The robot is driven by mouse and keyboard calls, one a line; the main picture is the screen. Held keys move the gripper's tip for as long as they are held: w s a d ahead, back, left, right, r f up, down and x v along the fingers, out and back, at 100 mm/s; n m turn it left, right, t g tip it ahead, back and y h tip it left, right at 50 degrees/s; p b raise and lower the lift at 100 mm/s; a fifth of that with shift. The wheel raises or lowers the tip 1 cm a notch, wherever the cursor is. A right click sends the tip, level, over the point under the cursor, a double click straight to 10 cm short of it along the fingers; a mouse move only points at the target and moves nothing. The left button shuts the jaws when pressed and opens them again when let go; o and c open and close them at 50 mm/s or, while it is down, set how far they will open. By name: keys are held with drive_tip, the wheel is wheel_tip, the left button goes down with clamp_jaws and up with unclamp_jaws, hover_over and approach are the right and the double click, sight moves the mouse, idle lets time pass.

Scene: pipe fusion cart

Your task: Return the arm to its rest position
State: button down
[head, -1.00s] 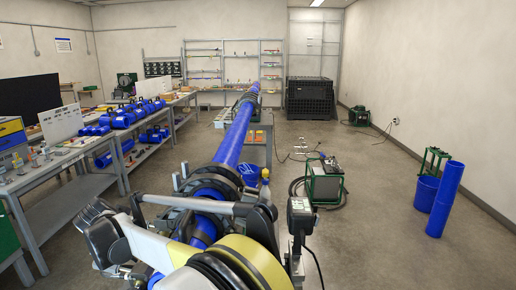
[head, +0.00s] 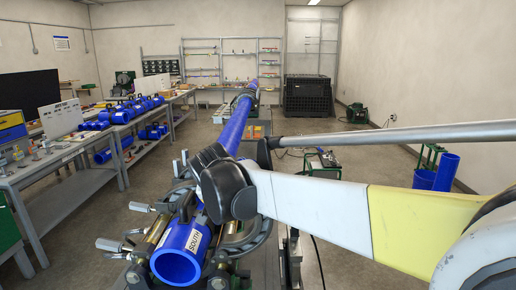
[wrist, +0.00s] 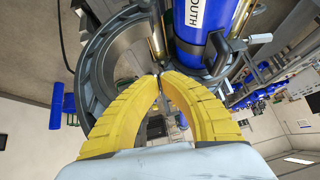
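My arm (head: 320,205), white and yellow with a dark grey joint, reaches in from the right in the head view and crosses above the fusion machine (head: 235,240). In the wrist view my gripper (wrist: 159,76) has two ridged yellow fingers. They bow apart lower down and their tips meet, with nothing seen between them. The gripper itself is not visible in the head view. A blue pipe (head: 178,262) labelled SOUTH lies in the machine's clamps. It also shows beyond the fingertips in the wrist view (wrist: 202,40), apart from them as far as I can tell.
Workbenches (head: 75,157) with blue fittings line the left side. A long blue pipe (head: 234,128) runs away to a far stand. A black crate (head: 309,97) stands at the back. An upright blue pipe (head: 446,172) stands at the right. The floor between is largely open.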

drive_tip(key=s+d+f+b, duration=0.2)
drive_tip(key=s+d, duration=0.5)
drive_tip(key=d, duration=0.3)
drive_tip(key=s+d+f+b, duration=0.2)
drive_tip(key=s+d, duration=0.4)
drive_tip(key=d, duration=0.3)
drive_tip(key=s+d+f+b, duration=0.1)
drive_tip(key=s+d+f, duration=0.4)
drive_tip(key=s, duration=0.3)
drive_tip(key=s+d+f+n+b, duration=0.1)
drive_tip(key=s+d+f+b, duration=0.1)
drive_tip(key=s+d+f, duration=0.2)
drive_tip(key=s+f, duration=0.2)
drive_tip(key=s, duration=0.2)
drive_tip(key=shift+d+f+g+h, duration=0.15)
drive_tip(key=shift+d+g+h, duration=0.15)
drive_tip(key=shift+d+g, duration=0.1)
